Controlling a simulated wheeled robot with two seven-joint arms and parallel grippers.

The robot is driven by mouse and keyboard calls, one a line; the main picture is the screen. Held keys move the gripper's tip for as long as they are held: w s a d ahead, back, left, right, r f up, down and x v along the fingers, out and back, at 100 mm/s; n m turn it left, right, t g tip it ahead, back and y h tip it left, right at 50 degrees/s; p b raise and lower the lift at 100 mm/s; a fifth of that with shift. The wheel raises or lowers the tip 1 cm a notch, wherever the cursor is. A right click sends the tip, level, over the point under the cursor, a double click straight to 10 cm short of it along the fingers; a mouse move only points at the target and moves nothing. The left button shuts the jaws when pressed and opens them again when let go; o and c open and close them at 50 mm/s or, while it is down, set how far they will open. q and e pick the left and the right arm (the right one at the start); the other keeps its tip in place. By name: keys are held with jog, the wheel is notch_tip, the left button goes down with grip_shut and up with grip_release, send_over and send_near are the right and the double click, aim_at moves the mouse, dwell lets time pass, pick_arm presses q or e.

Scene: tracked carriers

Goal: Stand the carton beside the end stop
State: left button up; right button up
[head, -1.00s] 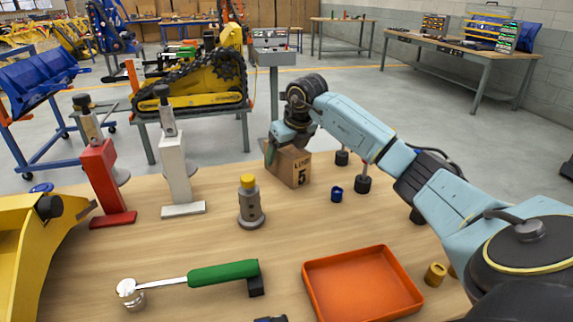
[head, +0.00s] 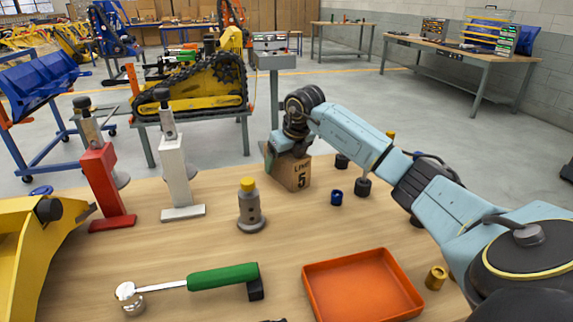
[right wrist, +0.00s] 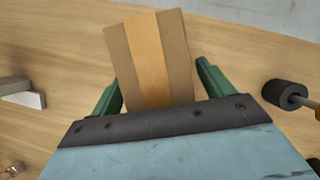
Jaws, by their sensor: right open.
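The carton (head: 299,176) is a brown box marked with a 5, upright near the table's far edge. In the right wrist view, it (right wrist: 150,55) shows a lighter tape band and lies between the two green fingers. My right gripper (head: 279,158) is at the carton from above, with one green finger at its left side. In the right wrist view, my right gripper (right wrist: 159,75) is open, with a gap beside the carton at the right finger. A white post (head: 175,172) and a red post (head: 102,175) stand left; which thing is the end stop is unclear. My left gripper is out of view.
A grey cylinder with a yellow cap (head: 250,205) stands mid-table. An orange tray (head: 395,262), a green-handled tool (head: 222,275) and a blue ring (head: 336,198) lie around it. Dark knobs (head: 363,187) stand right of the carton.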

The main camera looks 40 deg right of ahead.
jog(key=c, duration=1.4)
jog(key=shift+r, duration=0.1)
jog(key=shift+c, duration=1.2)
jog(key=shift+w+r, duration=0.1)
